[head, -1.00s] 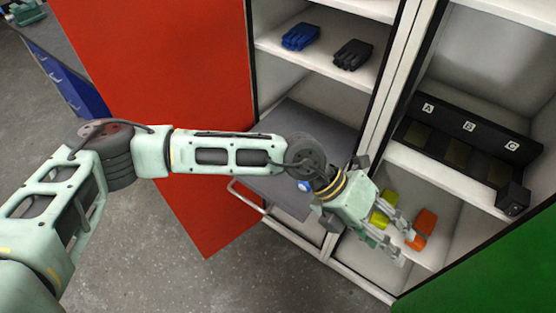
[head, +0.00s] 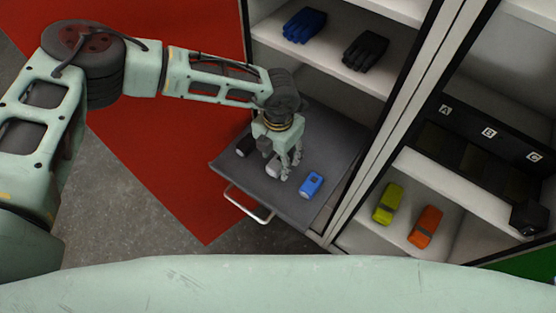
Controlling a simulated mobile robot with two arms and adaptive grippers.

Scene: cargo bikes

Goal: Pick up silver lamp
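The silver lamp (head: 273,168) lies on the grey pulled-out shelf (head: 235,172), between a black lamp (head: 245,146) and a blue lamp (head: 311,185). My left gripper (head: 290,169) points down over this shelf, close beside the silver lamp in the picture. Its two fingertips look apart, with nothing held between them. The gripper partly hides the silver lamp, and I cannot tell whether they touch. My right gripper is not in view.
Blue gloves (head: 304,25) and black gloves (head: 365,51) lie on the shelf above. A yellow-green lamp (head: 388,203) and an orange lamp (head: 426,227) stand in the right compartment, below a black holder marked A, B, C (head: 475,150). A red door (head: 165,160) is open at left.

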